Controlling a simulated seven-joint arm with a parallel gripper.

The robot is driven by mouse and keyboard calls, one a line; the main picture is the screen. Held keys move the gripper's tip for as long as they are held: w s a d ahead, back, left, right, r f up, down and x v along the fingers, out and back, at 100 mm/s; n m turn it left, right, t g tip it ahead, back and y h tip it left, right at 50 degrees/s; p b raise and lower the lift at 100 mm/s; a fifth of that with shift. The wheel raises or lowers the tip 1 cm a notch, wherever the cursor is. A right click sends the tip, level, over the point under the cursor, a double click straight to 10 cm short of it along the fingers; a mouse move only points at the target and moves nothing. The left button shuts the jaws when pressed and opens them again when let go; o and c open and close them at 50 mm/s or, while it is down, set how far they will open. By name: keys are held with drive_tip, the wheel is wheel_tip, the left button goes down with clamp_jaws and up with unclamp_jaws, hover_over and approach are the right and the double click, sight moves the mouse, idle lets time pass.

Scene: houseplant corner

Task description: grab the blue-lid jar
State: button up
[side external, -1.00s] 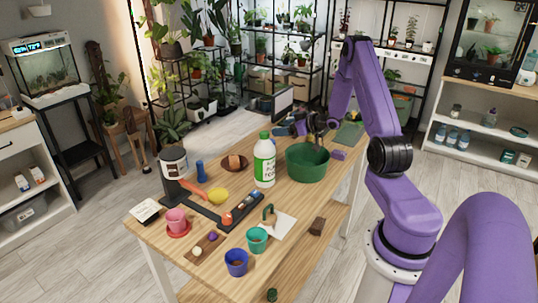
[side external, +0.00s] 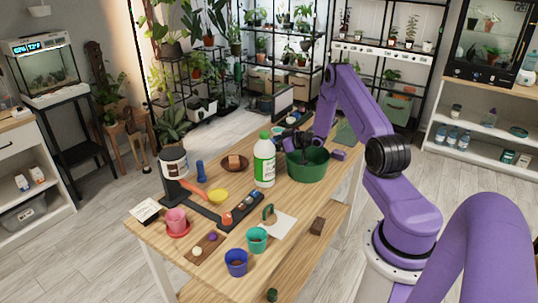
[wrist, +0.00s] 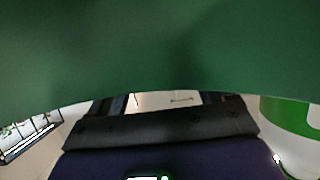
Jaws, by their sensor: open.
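I cannot clearly make out a blue-lid jar in either view. A small teal-blue shape (side external: 277,131) shows at the far side of the table beside my gripper, too small and partly hidden to name. My gripper (side external: 289,141) is open at the back of the table, just behind and left of the green bowl (side external: 308,170). Its fingertips are dark and hard to separate. In the wrist view a green surface, apparently the bowl (wrist: 160,45), fills the top and hides what lies beyond.
A white bottle with a green label and cap (side external: 264,162) stands close left of the bowl; it edges into the wrist view (wrist: 290,115). A brown dish (side external: 235,163), blue dumbbell-shaped item (side external: 200,171) and yellow bowl (side external: 218,196) lie further left. Cups stand at the front.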

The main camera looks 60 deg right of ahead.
clamp_jaws()
drive_tip(key=shift+r, duration=0.1)
